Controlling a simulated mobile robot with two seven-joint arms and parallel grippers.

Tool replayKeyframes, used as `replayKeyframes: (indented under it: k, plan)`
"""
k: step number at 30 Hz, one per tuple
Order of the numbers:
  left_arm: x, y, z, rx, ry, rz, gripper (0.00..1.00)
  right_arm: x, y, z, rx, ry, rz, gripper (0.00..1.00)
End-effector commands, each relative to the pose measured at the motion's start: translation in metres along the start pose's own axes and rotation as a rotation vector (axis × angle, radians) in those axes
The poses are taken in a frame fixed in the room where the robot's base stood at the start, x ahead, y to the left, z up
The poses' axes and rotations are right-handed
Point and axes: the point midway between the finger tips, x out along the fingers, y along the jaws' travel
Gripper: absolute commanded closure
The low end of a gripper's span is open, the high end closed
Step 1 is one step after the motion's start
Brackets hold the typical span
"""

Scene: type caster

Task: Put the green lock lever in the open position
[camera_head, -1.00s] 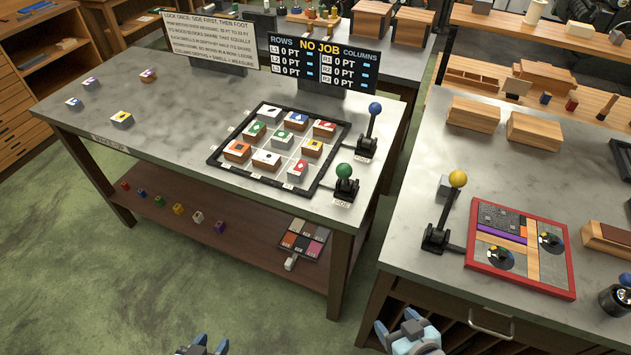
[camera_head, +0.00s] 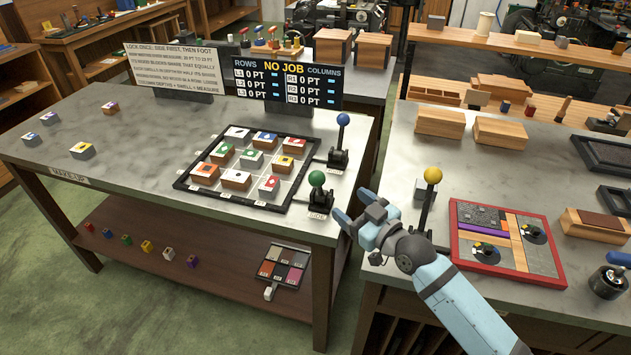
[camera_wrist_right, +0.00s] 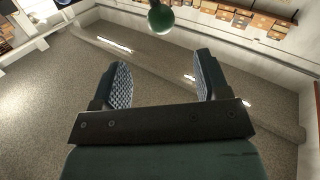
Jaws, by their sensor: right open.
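The green lock lever (camera_head: 316,180) stands upright at the front right of the black-framed tray, a green ball on a dark stalk over a labelled base. My right gripper (camera_head: 342,215) is open and empty, just right of and slightly lower than the green ball in the head view, apart from it. In the right wrist view the green ball (camera_wrist_right: 160,18) shows at the top, beyond and between the open fingertips (camera_wrist_right: 163,62). The lever's base is out of sight in that view. My left gripper is not in view.
A blue-knobbed lever (camera_head: 342,119) stands behind the green one. The tray (camera_head: 178,184) holds several marked blocks. A yellow-knobbed lever (camera_head: 432,175) and a red-framed board (camera_head: 545,263) are on the right bench. A gap separates the two benches.

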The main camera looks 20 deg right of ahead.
Motion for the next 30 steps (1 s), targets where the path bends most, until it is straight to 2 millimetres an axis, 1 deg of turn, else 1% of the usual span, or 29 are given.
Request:
replayKeyframes:
  k: [1, 9, 15, 18, 21, 30]
  plan:
    - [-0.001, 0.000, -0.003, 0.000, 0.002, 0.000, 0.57, 0.011, 0.000, -0.003, 0.002, 0.003, 0.000, 0.31]
    - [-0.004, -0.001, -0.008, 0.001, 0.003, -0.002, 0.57, 0.069, 0.000, -0.003, 0.003, 0.002, 0.000, 0.31]
    - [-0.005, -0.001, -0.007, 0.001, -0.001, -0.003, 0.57, 0.102, 0.000, -0.001, 0.002, -0.001, 0.001, 0.31]
    - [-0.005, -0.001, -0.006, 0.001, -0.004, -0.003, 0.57, 0.111, 0.000, 0.000, 0.002, -0.001, 0.000, 0.31]
    - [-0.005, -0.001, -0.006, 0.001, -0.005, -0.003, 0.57, 0.116, -0.001, 0.001, 0.002, -0.002, 0.000, 0.31]
    - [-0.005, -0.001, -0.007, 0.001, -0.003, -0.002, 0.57, 0.118, -0.001, 0.001, 0.001, -0.002, 0.000, 0.31]
